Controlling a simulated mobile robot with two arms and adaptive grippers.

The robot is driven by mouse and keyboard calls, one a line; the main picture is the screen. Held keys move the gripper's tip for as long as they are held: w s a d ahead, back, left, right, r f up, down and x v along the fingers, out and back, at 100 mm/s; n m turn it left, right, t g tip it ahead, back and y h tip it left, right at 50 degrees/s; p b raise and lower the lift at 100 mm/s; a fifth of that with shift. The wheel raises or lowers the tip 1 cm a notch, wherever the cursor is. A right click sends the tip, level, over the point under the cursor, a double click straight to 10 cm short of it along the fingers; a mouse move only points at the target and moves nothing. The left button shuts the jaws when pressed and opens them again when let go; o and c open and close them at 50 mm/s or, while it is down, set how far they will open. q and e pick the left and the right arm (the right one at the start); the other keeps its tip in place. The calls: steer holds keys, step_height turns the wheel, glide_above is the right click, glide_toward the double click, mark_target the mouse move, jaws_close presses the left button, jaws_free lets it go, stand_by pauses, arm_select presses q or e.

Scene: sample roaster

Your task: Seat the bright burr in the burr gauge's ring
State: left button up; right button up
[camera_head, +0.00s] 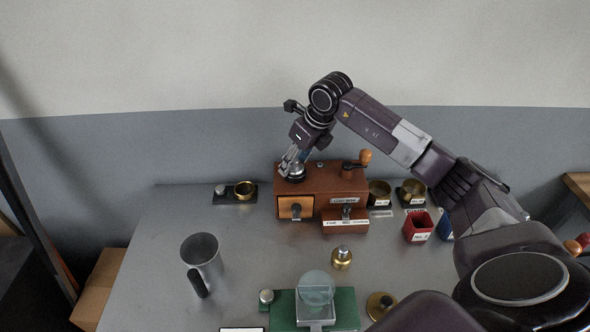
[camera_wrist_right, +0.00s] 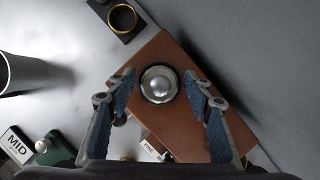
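A round, shiny silver piece (camera_head: 292,172), which looks like the bright burr, sits on the left end of the brown wooden grinder box (camera_head: 310,181). It also shows in the right wrist view (camera_wrist_right: 159,84). My right gripper (camera_head: 290,163) is over it, pointing down. In the wrist view its blue-padded fingers (camera_wrist_right: 160,80) are apart on either side of the silver piece, with gaps visible. A black base with a brass ring (camera_head: 245,190), likely the burr gauge, stands left of the box; the ring (camera_wrist_right: 122,18) looks empty. My left gripper is out of view.
A metal pitcher (camera_head: 202,254) stands at front left. A brass piece with a silver knob (camera_head: 341,258) and a green scale (camera_head: 343,306) are in front. Brass cups (camera_head: 412,191) and a red bin (camera_head: 418,226) stand right of the box. The table between pitcher and box is clear.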

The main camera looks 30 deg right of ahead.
steer(key=c, duration=1)
steer(key=shift+c, duration=0.4)
steer(key=shift+r, duration=0.15)
